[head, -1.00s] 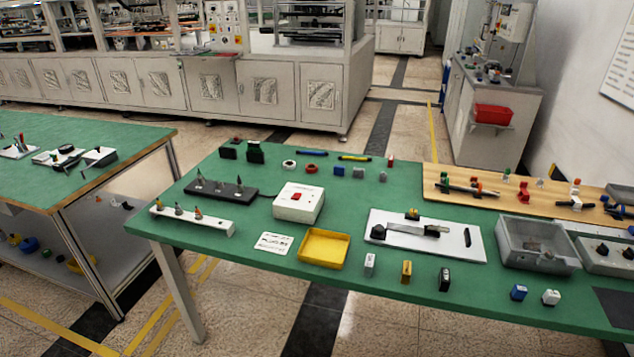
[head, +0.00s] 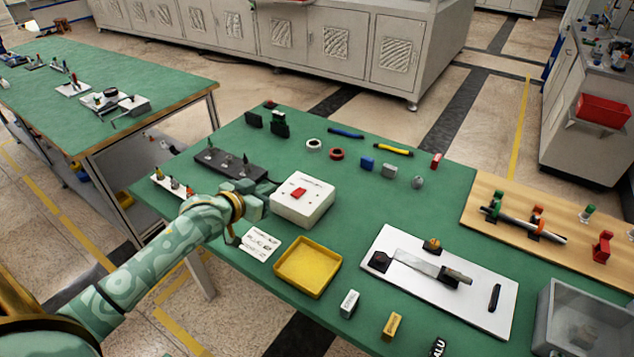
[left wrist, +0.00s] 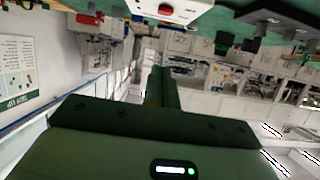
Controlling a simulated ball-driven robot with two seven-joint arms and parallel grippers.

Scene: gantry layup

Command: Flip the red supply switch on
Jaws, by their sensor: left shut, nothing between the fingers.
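The red supply switch (head: 298,192) sits on top of a white box (head: 303,208) on the green table. It looks like a small red rocker; I cannot tell which way it is set. My left gripper (head: 266,194) is shut and empty, just left of the white box, at about table height; I cannot tell whether it touches the box. In the left wrist view the picture is upside down: the shut green fingers (left wrist: 160,88) point up the picture, and the red switch (left wrist: 166,9) shows on the white box at the top edge. My right gripper is out of view.
A yellow tray (head: 308,267) and a white card (head: 261,244) lie in front.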

